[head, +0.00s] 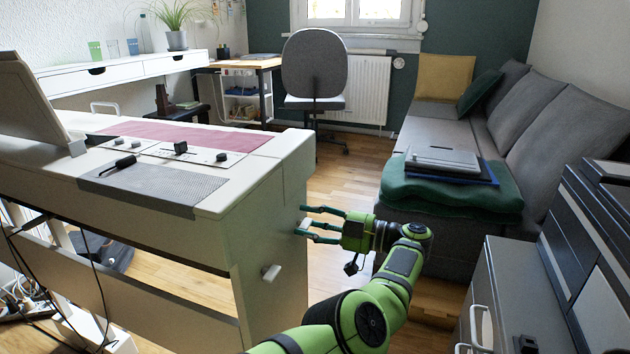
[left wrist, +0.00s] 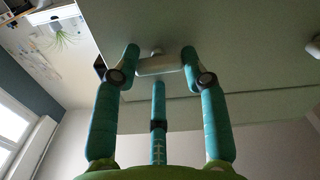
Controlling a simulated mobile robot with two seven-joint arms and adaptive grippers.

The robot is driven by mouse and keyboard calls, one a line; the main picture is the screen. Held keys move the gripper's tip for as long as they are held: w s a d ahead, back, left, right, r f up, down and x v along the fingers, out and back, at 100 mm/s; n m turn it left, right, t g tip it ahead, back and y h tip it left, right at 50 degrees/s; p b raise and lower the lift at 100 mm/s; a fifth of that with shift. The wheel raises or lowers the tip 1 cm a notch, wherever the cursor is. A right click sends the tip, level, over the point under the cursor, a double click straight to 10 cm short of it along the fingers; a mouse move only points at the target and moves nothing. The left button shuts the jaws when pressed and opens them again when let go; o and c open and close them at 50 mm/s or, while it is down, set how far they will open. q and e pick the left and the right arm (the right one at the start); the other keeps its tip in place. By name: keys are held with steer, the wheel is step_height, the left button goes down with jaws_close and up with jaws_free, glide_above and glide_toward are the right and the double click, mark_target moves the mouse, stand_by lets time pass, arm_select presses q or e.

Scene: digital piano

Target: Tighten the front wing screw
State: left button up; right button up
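Two white wing screws show on the end panel of the white digital piano (head: 200,238). One wing screw (head: 304,225) is at my left gripper (head: 303,220); the other wing screw (head: 271,273) is lower and nearer the camera. In the left wrist view, a white wing screw (left wrist: 160,66) lies between the tips of the two outer teal fingers, and the third finger is below it. The left gripper is open around this screw; whether any finger touches it I cannot tell. A second white knob (left wrist: 313,40) shows at the right edge. My right gripper is in no view.
A grey sofa (head: 452,138) with a green blanket (head: 450,196) stands to the right of the arm. A dark grey cabinet (head: 505,300) stands at the near right. Cables (head: 20,290) hang at the piano's left. Wooden floor (head: 350,165) is free between piano and sofa.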

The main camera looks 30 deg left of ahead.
arm_select(q)
steer(key=n, duration=0.3)
steer(key=shift+f, duration=0.15)
steer(key=n+b, duration=0.1)
steer(key=n, duration=0.2)
steer(key=shift+s+f+b, duration=0.1)
steer(key=shift+f+b, duration=0.05)
steer(key=shift+b, duration=0.15)
steer(key=d+n+b, duration=0.2)
steer(key=n+b, duration=0.1)
steer(key=b, duration=0.2)
steer(key=w+d+n+b, duration=0.1)
steer(key=d+n+b, duration=0.2)
steer(key=b, duration=0.2)
steer(key=shift+d, duration=0.1)
steer(key=n+p, duration=0.2)
steer(key=p, duration=0.5)
glide_toward(298, 180)
steer(key=x, duration=0.5)
steer(key=shift+f, duration=0.3)
steer(key=shift+s+a+r, duration=0.2)
steer(key=shift+a+r, duration=0.2)
steer(key=shift+a, duration=0.2)
steer(key=shift+f, duration=0.1)
